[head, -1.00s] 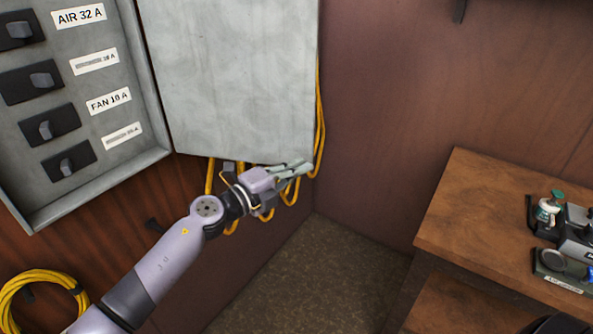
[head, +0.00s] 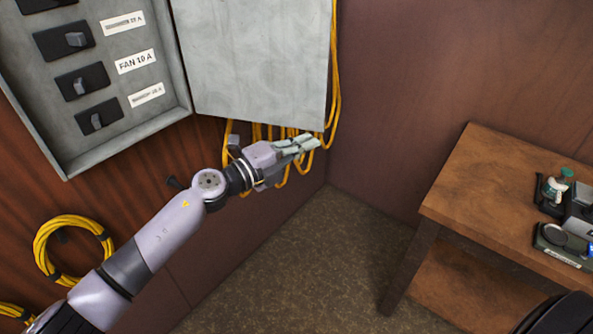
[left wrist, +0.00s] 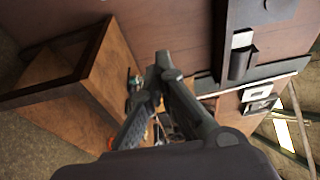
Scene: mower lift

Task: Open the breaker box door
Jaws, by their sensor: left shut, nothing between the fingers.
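The grey breaker box (head: 150,118) is on the wooden wall at the upper left in the head view, with black switches and white labels inside. Its grey door (head: 255,65) stands swung wide open to the right. My left gripper (head: 309,143) is just below the door's lower right corner, its fingers shut and empty. I cannot tell whether it touches the door edge. In the left wrist view the gripper's dark fingers (left wrist: 160,90) fill the middle, with nothing held. My right gripper is not in view.
Yellow cables (head: 333,90) hang behind the door and below it. A yellow coil (head: 68,240) hangs on the wall at the lower left. A wooden bench (head: 490,185) with devices stands at the right; it also shows in the left wrist view (left wrist: 110,60). The floor between is clear.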

